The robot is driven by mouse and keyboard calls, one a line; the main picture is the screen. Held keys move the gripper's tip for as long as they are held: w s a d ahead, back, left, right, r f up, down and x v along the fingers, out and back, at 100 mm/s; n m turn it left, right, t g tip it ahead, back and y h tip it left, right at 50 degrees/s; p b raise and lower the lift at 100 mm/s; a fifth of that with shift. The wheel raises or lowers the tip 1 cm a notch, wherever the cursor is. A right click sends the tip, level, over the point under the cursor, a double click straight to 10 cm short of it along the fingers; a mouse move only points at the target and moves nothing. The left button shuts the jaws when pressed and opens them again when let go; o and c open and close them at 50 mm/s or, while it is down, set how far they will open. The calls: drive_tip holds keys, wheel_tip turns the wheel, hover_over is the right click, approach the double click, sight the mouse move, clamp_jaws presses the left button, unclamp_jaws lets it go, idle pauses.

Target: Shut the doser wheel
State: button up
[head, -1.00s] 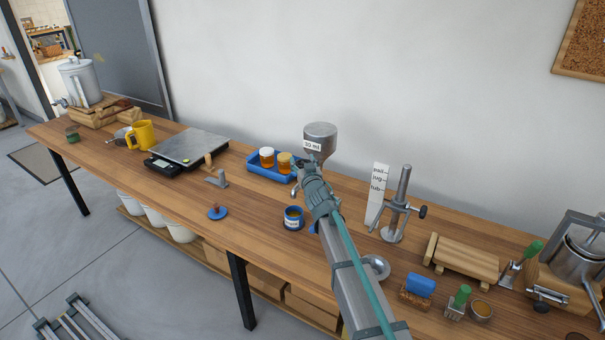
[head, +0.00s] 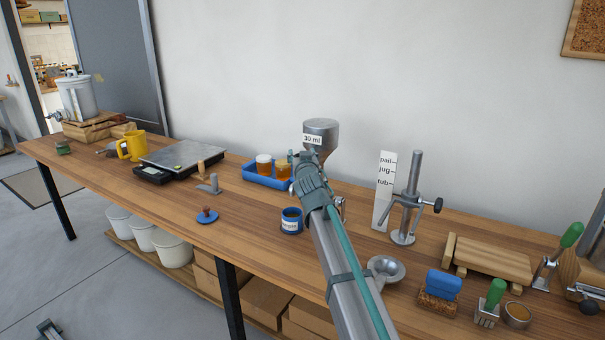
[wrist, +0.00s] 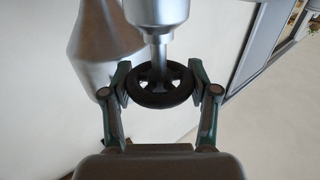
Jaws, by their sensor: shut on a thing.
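The doser (head: 320,134) is a metal hopper labelled "30 ml" at the back of the bench. In the wrist view its wheel (wrist: 146,94) is a black spoked handwheel on a metal stem, below the grey hopper body (wrist: 92,50). My gripper (wrist: 158,84) has one finger on each side of the wheel and is shut on its rim. In the head view my gripper (head: 300,160) reaches the front of the doser and hides the wheel.
A blue tray with jars (head: 262,178) stands just left of the doser. A blue labelled tub (head: 291,221) stands in front. A metal stand with a clamp (head: 408,200) rises to the right.

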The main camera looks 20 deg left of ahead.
drive_tip(key=shift+s+f+m+t+h+b, duration=0.25)
drive_tip(key=shift+f+m+h+b, duration=0.4)
drive_tip(key=shift+b, duration=3.9)
drive_tip(key=m+t+h+b, duration=0.1)
drive_tip(key=h+b, duration=0.2)
drive_tip(key=b, duration=0.4)
drive_tip(key=shift+r+m, duration=0.1)
drive_tip(key=shift+m, duration=0.25)
drive_tip(key=shift+h+b, duration=0.25)
drive_tip(key=shift+b, duration=0.6)
drive_tip(key=shift+m+t+h+b, duration=0.25)
drive_tip(key=shift+m+h+b, duration=0.65)
drive_tip(key=shift+h+b, duration=0.3)
drive_tip(key=shift+r+m+h+b, duration=0.2)
drive_tip(key=shift+m+h+b, duration=0.5)
drive_tip(key=shift+h+b, duration=0.25)
drive_tip(key=shift+r+m+h, duration=0.1)
drive_tip(key=shift+m+h, duration=0.4)
drive_tip(key=shift+h, duration=0.35)
drive_tip(key=shift+d+h, duration=0.1)
drive_tip(key=shift+h, duration=0.2)
drive_tip(key=shift+r, duration=0.1)
